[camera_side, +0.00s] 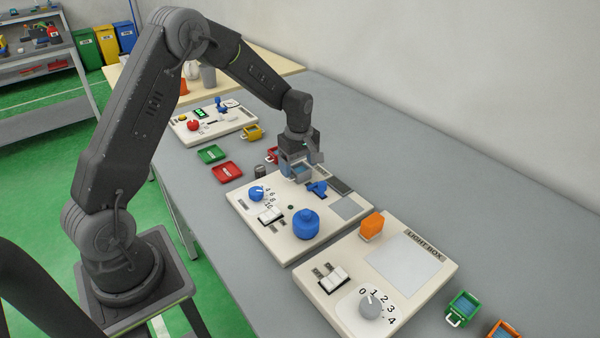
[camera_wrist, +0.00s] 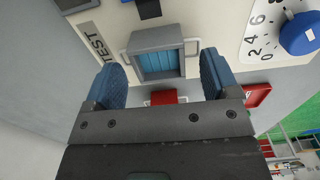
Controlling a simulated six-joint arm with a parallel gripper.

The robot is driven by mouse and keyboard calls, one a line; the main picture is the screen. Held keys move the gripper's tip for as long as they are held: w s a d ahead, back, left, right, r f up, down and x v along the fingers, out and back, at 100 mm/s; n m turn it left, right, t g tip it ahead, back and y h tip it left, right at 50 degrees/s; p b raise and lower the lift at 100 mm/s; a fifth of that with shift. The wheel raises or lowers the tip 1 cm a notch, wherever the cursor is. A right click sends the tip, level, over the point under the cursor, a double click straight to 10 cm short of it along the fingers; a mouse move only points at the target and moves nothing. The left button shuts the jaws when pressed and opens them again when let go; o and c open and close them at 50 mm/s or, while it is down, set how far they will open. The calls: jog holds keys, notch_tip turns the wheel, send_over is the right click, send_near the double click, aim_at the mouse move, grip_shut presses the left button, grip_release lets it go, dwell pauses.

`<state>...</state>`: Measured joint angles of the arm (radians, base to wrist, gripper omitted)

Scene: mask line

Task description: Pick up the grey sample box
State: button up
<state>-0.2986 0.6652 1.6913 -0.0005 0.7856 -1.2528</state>
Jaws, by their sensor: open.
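The grey sample box (camera_wrist: 185,40) is in the wrist view, open-topped with a blue inside and a pale handle on each side. It appears over the cream test panel (camera_wrist: 112,17). My gripper (camera_wrist: 161,64) is open, with its blue-padded fingers apart near the box's left and right sides; no contact is clear. In the side view my gripper (camera_side: 299,160) is low over the far left end of the panel (camera_side: 270,228), and it partly hides the box (camera_side: 299,173) below it.
A blue knob (camera_side: 306,224), a blue valve-like part (camera_side: 316,188) and a dial (camera_side: 257,193) stand on the panel. A red box (camera_side: 272,155) is close behind my gripper. The light box panel (camera_side: 440,262) with an orange block (camera_side: 372,226) is nearer the camera.

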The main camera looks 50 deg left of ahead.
jog(key=shift+f, duration=0.3)
jog(key=shift+c, duration=0.4)
jog(key=c, duration=1)
jog(key=shift+r, duration=0.15)
